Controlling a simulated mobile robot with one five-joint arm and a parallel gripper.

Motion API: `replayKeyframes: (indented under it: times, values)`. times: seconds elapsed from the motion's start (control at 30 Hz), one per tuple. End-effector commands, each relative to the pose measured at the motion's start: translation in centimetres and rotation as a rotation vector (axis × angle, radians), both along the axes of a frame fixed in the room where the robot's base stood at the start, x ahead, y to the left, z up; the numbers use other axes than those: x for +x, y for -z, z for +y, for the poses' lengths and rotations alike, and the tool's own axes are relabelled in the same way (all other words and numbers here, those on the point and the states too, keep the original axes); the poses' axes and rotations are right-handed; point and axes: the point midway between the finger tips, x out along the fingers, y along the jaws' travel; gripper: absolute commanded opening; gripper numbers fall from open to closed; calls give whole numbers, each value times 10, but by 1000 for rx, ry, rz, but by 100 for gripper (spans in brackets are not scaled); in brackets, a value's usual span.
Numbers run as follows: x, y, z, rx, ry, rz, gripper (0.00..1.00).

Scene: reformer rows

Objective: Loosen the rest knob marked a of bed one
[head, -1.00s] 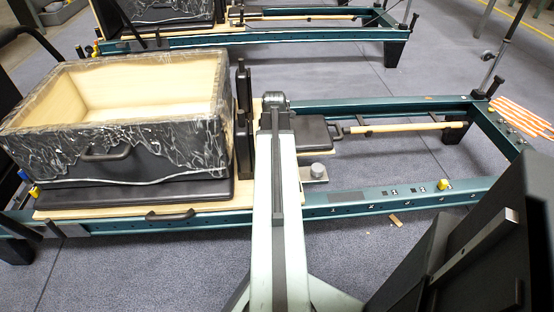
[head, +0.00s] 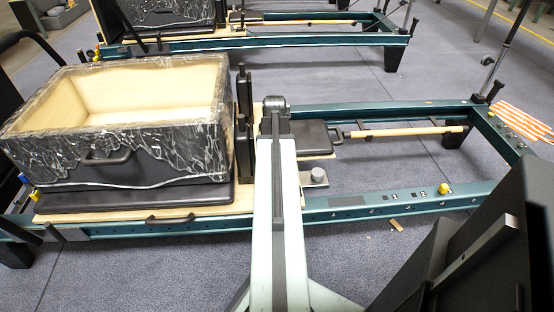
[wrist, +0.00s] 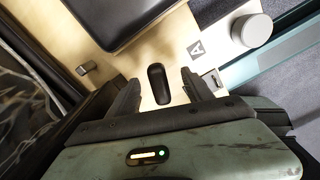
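In the wrist view, a round pale grey knob (wrist: 251,29) stands at the upper right, beside a small label marked A (wrist: 197,48). In the head view, a grey knob (head: 318,174) sits on a metal plate beside the black headrest pad (head: 313,138). My gripper (wrist: 160,80) is open, with its two dark fingers apart and nothing held. It points at pale plywood with a black oval piece between the fingers; I cannot tell whether they touch it. The knob lies to the right of the fingers, apart from them. In the head view my arm hides the gripper.
An open wooden box (head: 120,135) wrapped in clear film stands on the carriage at left. Black upright posts (head: 243,120) stand between box and arm. A teal rail (head: 400,203) with a yellow knob (head: 444,188) runs in front. Another reformer (head: 300,40) stands behind.

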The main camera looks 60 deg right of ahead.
Motion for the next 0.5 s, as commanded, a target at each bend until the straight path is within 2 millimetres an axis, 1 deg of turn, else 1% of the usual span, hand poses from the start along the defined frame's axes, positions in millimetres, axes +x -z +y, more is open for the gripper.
replayKeyframes:
  times: [0.27,0.37,0.5]
  values:
    - [0,-1,0,0,2,0,58]
    - [0,-8,0,0,2,0,58]
    - [-1,-26,0,0,3,0,58]
